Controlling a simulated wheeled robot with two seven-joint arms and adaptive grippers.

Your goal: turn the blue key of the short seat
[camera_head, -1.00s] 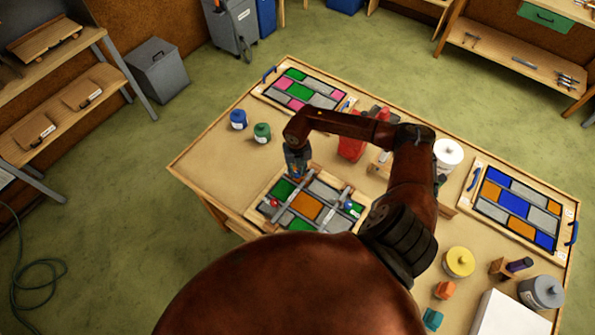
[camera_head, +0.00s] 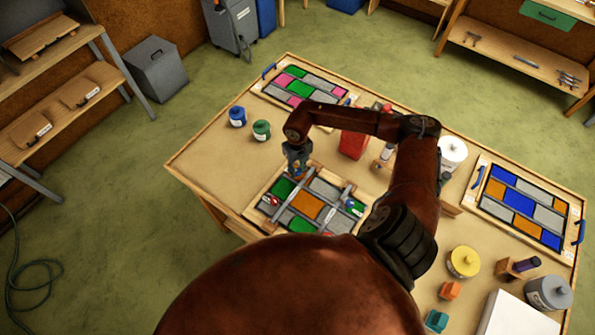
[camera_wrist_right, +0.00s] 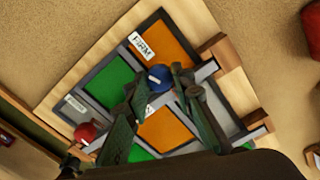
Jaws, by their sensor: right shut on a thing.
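The leaded panel (camera_head: 307,208) lies in a wooden frame at the table's near left edge, with green, orange and grey panes and grey bars across it. In the right wrist view a blue key (camera_wrist_right: 160,78) stands at a grey bar, close to a label reading FIRM (camera_wrist_right: 142,45). My right gripper (camera_wrist_right: 158,84) is shut on this blue key from above. In the head view my right gripper (camera_head: 298,167) is at the panel's far edge. A red key (camera_wrist_right: 85,132) shows at the left. A second blue knob (camera_head: 350,202) is on the panel's right side. My left gripper is out of view.
Blue (camera_head: 237,117) and green (camera_head: 261,130) jars stand left of the arm. A red container (camera_head: 353,144) stands behind the panel. Finished panels lie at the back (camera_head: 303,86) and right (camera_head: 522,206). A yellow-lidded jar (camera_head: 463,262) is at the right front.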

